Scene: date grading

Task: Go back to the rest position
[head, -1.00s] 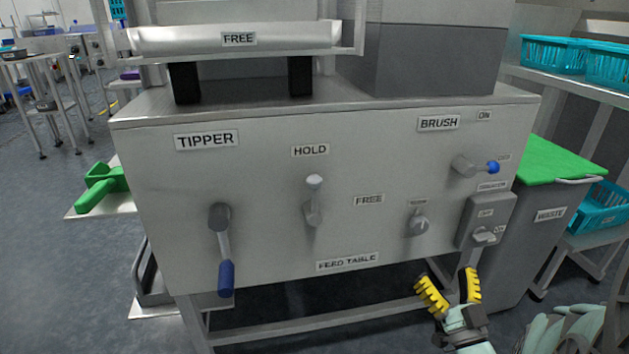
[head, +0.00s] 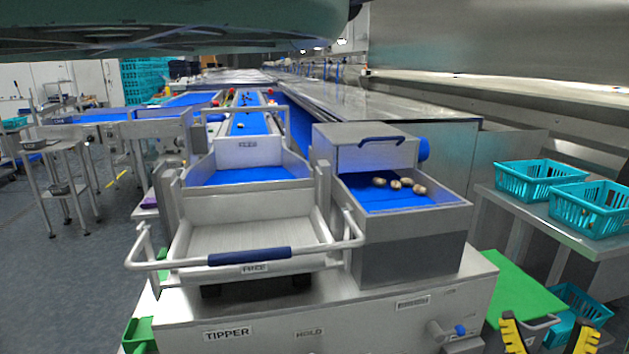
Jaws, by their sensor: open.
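My gripper (head: 548,335) shows at the bottom right of the head view. Its two yellow ridged fingers stand apart with nothing between them. The fingers point up, in front of the green lid and the teal basket below the shelf. The rest of the gripper and the arm are cut off by the lower edge of the picture.
The feed machine (head: 370,315) with its TIPPER label fills the lower middle. A tipper tray (head: 250,240) with a blue-gripped bar stands on it. Several dates lie in the blue-lined hopper (head: 410,235). Teal baskets (head: 540,180) stand on the right shelf. Open floor (head: 75,270) lies left.

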